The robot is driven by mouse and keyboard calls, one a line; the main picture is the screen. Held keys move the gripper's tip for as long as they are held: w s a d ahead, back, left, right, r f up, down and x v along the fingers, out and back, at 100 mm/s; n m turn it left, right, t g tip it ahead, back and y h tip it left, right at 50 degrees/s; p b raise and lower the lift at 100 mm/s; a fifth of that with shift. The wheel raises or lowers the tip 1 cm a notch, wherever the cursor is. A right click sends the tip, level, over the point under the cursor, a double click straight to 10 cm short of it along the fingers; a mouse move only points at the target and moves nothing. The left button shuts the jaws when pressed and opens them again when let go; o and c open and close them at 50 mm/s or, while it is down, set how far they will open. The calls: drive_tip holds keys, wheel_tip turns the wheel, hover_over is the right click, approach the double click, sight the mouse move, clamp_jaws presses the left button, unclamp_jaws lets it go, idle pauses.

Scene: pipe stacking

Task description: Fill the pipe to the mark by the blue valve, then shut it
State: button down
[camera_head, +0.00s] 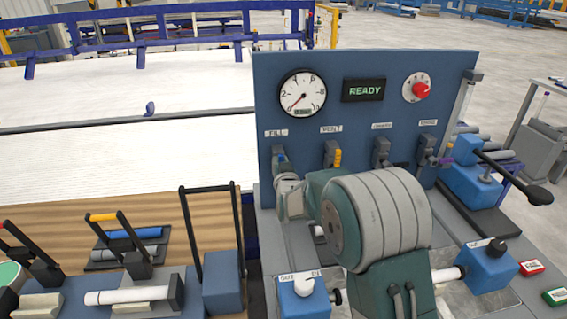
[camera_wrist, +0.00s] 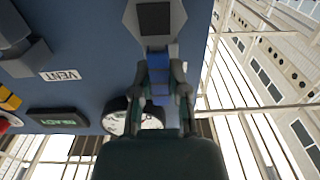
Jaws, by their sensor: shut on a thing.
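The blue valve (camera_head: 279,157) sits on the panel under the FILL label (camera_head: 276,133). My gripper (camera_head: 288,184) is at this valve, in front of the panel. In the wrist view the two fingers of my gripper (camera_wrist: 159,97) are closed around the blue handle (camera_wrist: 158,72) below its grey valve body. A white pipe (camera_head: 447,275) lies across the bench between two blue blocks; my arm hides its middle, and I see no fill mark on it. The round gauge (camera_head: 302,93) is above the valve, and the READY display (camera_head: 363,90) is lit green.
A yellow valve (camera_head: 337,157) is close to the right of the blue one, with more valves beyond. A red knob (camera_head: 420,90) is at the panel's upper right. Blue clamps with black handles (camera_head: 215,240) stand at the left; red and green buttons (camera_head: 531,267) are at the lower right.

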drive_tip(key=shift+a+f+n, duration=0.1)
drive_tip(key=shift+f+n, duration=0.15)
drive_tip(key=shift+n, duration=0.05)
drive_tip(key=c, duration=0.7)
unclamp_jaws()
drive_tip(key=shift+c, duration=0.2)
drive_tip(key=shift+o, duration=0.6)
drive_tip(key=shift+a+r, duration=0.1)
drive_tip(key=shift+a, duration=0.05)
drive_tip(key=shift+s, duration=0.1)
drive_tip(key=shift+s+r, duration=0.1)
drive_tip(key=shift+s, duration=0.15)
drive_tip(key=s+d, duration=0.2)
drive_tip(key=s, duration=0.9)
drive_tip(key=shift+d, duration=0.15)
